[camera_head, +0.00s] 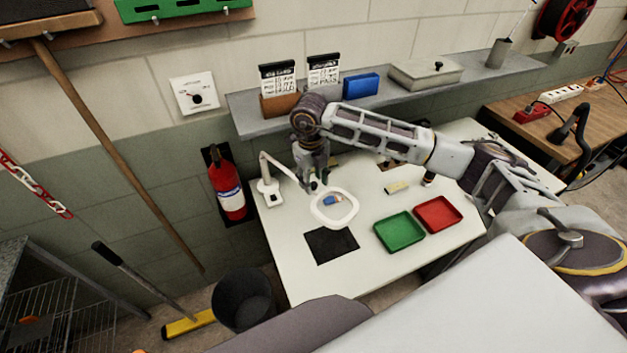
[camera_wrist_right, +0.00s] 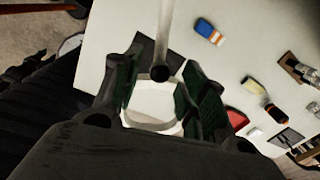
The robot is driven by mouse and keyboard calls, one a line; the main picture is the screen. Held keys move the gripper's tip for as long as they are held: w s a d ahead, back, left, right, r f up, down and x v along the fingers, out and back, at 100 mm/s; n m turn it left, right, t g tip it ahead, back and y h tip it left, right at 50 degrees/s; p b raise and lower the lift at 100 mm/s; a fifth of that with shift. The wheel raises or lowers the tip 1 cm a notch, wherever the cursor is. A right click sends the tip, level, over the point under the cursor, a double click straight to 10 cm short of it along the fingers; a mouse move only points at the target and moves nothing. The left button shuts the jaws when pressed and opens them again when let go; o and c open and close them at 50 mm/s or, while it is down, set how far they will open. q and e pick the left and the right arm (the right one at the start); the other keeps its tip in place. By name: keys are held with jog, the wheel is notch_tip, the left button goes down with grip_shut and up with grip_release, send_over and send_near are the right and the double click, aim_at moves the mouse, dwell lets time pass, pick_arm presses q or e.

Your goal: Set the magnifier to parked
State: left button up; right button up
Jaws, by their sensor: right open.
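The magnifier is a white ring-shaped head (camera_head: 354,212) on a thin jointed arm (camera_head: 284,168), rising from a small base (camera_head: 270,193) at the table's left side. Its head hangs over the white table, and a small blue and orange item (camera_head: 332,200) shows within the ring. My right gripper (camera_head: 315,186) is open, pointing down at the ring's back left edge. In the right wrist view, the magnifier's pale rod (camera_wrist_right: 165,35) runs between the open fingers (camera_wrist_right: 156,76), with the ring below. Contact cannot be told. My left gripper is not in view.
A green tray (camera_head: 400,232) and a red tray (camera_head: 438,215) stand on the table's right part. A black mat (camera_head: 331,245) lies in front of the magnifier. A grey shelf (camera_head: 245,118) runs behind my right arm. A fire extinguisher (camera_head: 226,185) hangs at the left.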

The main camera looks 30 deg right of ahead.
jog(key=shift+f, duration=0.7)
grip_shut()
